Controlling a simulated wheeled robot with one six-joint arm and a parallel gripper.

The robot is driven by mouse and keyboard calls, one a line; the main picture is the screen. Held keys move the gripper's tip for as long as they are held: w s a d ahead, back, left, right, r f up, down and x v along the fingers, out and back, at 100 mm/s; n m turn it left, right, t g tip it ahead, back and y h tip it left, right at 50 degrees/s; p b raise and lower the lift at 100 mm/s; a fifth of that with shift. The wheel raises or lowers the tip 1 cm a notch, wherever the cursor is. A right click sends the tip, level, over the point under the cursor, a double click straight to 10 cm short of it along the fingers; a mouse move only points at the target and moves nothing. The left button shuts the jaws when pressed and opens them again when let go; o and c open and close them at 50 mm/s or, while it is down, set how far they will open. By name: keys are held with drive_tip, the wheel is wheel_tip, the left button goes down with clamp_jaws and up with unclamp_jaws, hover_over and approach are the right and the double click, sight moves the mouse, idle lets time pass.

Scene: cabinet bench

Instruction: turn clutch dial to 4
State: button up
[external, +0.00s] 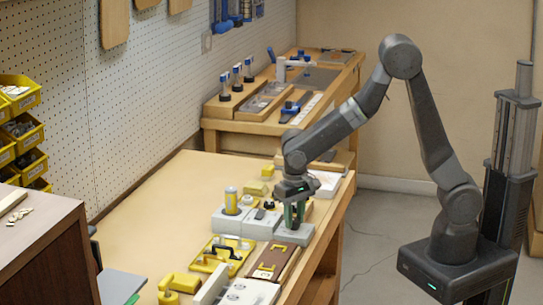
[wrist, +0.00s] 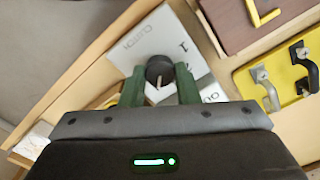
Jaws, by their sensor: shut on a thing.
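The clutch dial (wrist: 160,70) is a dark round knob with a pale pointer line. It sits on a light grey plate (wrist: 150,40) lettered "CLUTCH", with a "1" showing at its right. My gripper (wrist: 160,86) has its green fingers on either side of the dial and is shut on it. The other dial numbers are hidden or unreadable behind the fingers and gripper body. In the external view my gripper (external: 294,218) points down over the grey clutch box (external: 300,237) near the bench's right edge, and hides the dial.
Nearer are a brown panel with a yellow handle (external: 272,266) and a yellow tray with handles (external: 222,256). The bench's left part (external: 150,215) is bare.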

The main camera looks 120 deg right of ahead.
sight(294, 221)
idle(0.5)
drive_tip(key=o, duration=1)
drive_tip(key=shift+c, duration=0.2)
wheel_tip(294, 221, up, 14)
drive_tip(key=shift+f, duration=0.15)
wheel_tip(294, 221, down, 14)
drive_tip(key=shift+r, duration=0.1)
idle(0.3)
drive_tip(key=shift+r, duration=0.1)
